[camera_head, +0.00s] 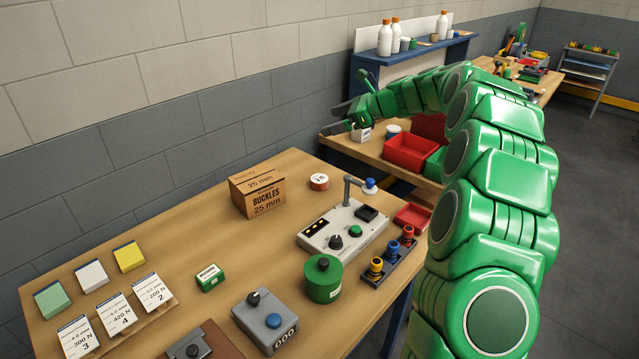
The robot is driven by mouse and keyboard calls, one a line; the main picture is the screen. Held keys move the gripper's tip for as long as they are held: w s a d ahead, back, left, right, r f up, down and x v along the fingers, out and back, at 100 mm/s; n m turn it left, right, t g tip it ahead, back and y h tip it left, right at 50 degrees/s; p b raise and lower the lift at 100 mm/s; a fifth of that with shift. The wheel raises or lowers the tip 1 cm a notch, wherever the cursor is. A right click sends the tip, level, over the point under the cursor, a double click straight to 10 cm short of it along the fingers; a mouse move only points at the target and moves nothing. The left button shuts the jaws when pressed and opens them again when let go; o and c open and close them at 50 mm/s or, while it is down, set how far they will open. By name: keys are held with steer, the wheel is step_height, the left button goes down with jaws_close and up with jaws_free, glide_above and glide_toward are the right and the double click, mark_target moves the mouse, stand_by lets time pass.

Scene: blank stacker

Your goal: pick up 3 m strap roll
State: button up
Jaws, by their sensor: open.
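A small roll (319,182) with a pale top and a reddish side lies on the wooden bench (215,225), right of the buckles carton. The mark on its top is too small to read, so I cannot tell whether it is the 3 m strap roll. My green arm reaches up from the lower right and bends left. My gripper (338,117) is open, its dark fingers pointing left, high above the bench's far end. Nothing shows between the fingers. It is well apart from the roll, which lies below it in the picture.
The buckles carton (257,192), a grey control unit (343,229), a green cylinder (323,279) and a grey counter box (266,322) stand on the bench. Cards (117,314) lie front left. Red bins (411,153) stand on a farther table, partly behind my arm. The bench's back left is clear.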

steer(key=w+d+f+m+t, duration=0.1)
steer(key=w+d+f+m, duration=0.1)
steer(key=w+d+m, duration=0.3)
steer(key=n, duration=0.2)
glide_toward(324, 180)
steer(key=shift+w+a+f, duration=0.25)
steer(key=shift+w+a, duration=0.55)
steer(key=shift+a, duration=0.15)
steer(key=shift+a+f, duration=0.15)
steer(key=shift+f, duration=0.05)
steer(key=shift+x, duration=3.7)
steer(key=shift+s+f, duration=0.1)
steer(key=shift+s, duration=0.05)
steer(key=c, duration=1.2)
